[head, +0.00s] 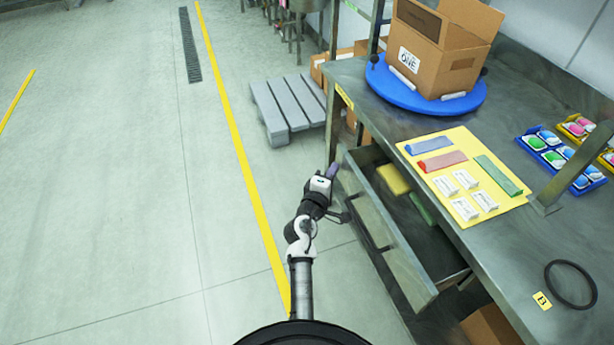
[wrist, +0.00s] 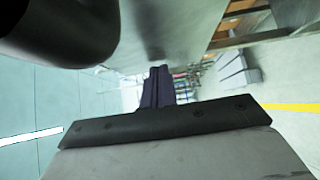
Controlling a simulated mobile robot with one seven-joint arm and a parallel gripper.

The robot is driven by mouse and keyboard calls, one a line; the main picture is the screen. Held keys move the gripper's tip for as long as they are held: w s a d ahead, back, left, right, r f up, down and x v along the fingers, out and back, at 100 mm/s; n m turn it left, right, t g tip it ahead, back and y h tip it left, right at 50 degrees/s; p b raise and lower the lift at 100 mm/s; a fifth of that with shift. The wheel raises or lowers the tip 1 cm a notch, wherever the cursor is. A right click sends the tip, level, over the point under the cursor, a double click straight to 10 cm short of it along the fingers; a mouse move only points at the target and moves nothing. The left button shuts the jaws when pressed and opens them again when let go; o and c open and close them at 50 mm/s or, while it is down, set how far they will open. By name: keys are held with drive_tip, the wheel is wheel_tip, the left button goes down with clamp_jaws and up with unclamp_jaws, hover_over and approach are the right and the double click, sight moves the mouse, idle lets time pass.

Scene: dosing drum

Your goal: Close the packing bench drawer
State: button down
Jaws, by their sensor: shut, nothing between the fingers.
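The packing bench drawer (head: 405,262) stands open in the head view, pulled out to the left from under the grey bench top (head: 365,88). Its front panel carries a dark bar handle (head: 368,228). Inside lie a yellow item (head: 393,180) and a green item (head: 423,208). My gripper (head: 333,170) is at the far end of the drawer front, on its outer side. Its fingers are together and empty; they also show in the wrist view (wrist: 158,85). I cannot tell whether the fingers touch the drawer.
On the bench are a cardboard box (head: 437,50) on a blue turntable (head: 400,92), a yellow mat (head: 465,208) with packets, blue trays (head: 556,157) and a black ring (head: 571,284). A grey pallet (head: 288,108) lies beyond. The floor at left is clear.

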sight(371, 155)
drive_tip(key=w+d, duration=0.1)
drive_tip(key=d, duration=0.2)
drive_tip(key=w+d+p, duration=0.1)
drive_tip(key=d, duration=0.3)
drive_tip(key=w+d+p, duration=0.1)
drive_tip(key=d, duration=0.2)
drive_tip(key=shift+w+d, duration=0.2)
drive_tip(key=shift+d, duration=0.2)
